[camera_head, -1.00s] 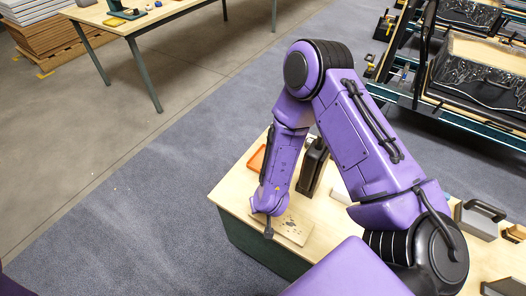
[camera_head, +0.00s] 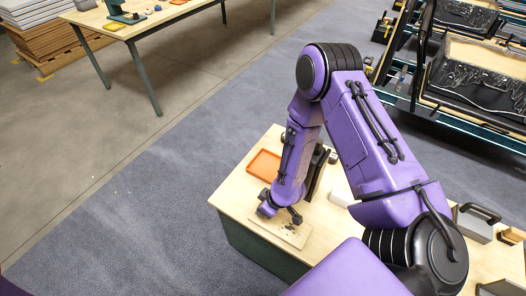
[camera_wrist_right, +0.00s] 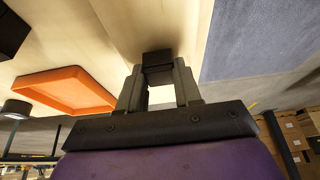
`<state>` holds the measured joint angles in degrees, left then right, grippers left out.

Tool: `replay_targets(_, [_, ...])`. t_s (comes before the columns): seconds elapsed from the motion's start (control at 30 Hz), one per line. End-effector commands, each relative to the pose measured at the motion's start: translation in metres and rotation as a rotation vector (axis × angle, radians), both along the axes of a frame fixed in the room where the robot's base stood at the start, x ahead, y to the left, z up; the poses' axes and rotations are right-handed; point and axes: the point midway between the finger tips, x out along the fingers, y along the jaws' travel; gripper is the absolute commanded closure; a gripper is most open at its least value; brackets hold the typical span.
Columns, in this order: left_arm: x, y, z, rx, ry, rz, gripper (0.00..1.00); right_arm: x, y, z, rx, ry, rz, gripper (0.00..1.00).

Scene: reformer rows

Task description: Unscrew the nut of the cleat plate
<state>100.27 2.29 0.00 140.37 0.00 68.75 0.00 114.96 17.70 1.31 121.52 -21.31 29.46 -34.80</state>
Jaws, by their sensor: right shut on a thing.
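The cleat plate appears to be the flat pale wooden board (camera_head: 287,237) with dark marks, lying near the front left of the bench. My right gripper (camera_head: 293,216) is low over it, partly hidden by my wrist. In the right wrist view my right gripper (camera_wrist_right: 158,82) has its two fingers apart with a gap between them. At their tips is a small dark block (camera_wrist_right: 157,58), seemingly the nut, and the jaws are shut on it. Its thread and its contact with the plate cannot be made out. My left gripper is not in view.
An orange tray (camera_head: 264,163) lies on the bench behind my wrist; it also shows in the right wrist view (camera_wrist_right: 66,88). A dark upright object (camera_head: 318,168) stands close beside my forearm. A grey block with a handle (camera_head: 474,224) is at the right.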

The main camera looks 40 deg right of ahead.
Motion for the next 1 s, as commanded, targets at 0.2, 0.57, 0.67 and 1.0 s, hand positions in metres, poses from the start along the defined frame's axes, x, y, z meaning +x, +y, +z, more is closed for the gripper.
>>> replay_targets(0.2, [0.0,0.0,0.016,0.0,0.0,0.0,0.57,0.0,0.0,0.017,0.0,0.0,0.0,1.0])
replay_targets(0.57, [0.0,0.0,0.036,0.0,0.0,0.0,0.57,0.0,0.0,0.039,0.0,0.0,-0.001,1.0])
replay_targets(0.67, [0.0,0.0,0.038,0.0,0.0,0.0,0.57,0.0,0.0,0.041,0.0,0.0,-0.001,1.0])
replay_targets(1.0, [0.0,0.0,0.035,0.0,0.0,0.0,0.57,0.011,0.004,0.05,0.003,-0.004,-0.013,1.0])
